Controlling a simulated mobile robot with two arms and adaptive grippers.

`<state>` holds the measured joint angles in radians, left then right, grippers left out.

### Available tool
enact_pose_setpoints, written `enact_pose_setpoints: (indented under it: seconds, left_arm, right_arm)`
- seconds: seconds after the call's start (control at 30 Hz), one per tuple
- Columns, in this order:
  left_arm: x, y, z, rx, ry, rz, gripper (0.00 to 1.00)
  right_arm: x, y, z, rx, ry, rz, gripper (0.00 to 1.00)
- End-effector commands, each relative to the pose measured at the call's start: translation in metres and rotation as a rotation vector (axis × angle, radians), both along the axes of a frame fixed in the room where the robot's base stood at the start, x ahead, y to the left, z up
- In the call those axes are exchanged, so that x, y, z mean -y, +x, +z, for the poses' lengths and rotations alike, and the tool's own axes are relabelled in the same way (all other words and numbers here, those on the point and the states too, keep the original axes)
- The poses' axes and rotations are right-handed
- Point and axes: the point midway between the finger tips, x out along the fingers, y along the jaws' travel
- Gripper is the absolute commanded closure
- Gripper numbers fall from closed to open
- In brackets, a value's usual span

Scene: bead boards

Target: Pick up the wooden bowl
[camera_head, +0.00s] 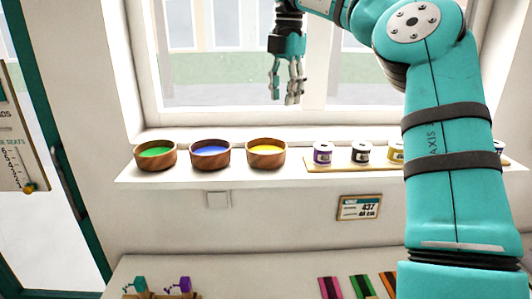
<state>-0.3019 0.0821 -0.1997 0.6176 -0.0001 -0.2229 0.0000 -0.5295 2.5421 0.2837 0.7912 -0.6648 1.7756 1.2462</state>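Three round wooden bowls stand in a row on the white window sill in the head view. The left bowl (156,162) has green contents, the middle bowl (211,161) has blue, and the right bowl (266,160) has yellow. My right gripper (286,98) hangs fingers down in front of the window, above and slightly right of the yellow bowl in the picture. It touches no bowl. A gap shows between its fingers and nothing is between them. My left gripper is not in view.
Right of the bowls, several small labelled spools (361,153) stand on a wooden board (318,165), partly hidden by my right arm. The window frame rises behind the sill (195,178). Below are a small sign (359,208) and a white table (240,275) with coloured strips.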

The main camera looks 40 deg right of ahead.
Motion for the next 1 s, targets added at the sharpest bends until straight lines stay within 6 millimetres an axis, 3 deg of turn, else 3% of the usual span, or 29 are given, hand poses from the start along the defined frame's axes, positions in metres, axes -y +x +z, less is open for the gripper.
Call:
enact_pose_setpoints:
  seconds: [0.13,0.4,0.67,1.0]
  left_arm:
    - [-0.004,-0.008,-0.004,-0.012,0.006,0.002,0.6]
    - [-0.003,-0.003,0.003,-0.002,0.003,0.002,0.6]
    - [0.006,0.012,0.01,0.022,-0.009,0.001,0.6]
    - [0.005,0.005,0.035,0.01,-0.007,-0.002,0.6]
  right_arm:
    - [0.0,0.0,-0.034,-0.005,0.004,0.002,0.64]
    - [-0.001,0.003,-0.088,-0.003,0.006,0.003,0.64]
    - [-0.001,0.005,-0.11,0.0,0.003,0.0,0.64]
    - [0.0,0.004,-0.153,-0.003,0.004,0.0,0.64]
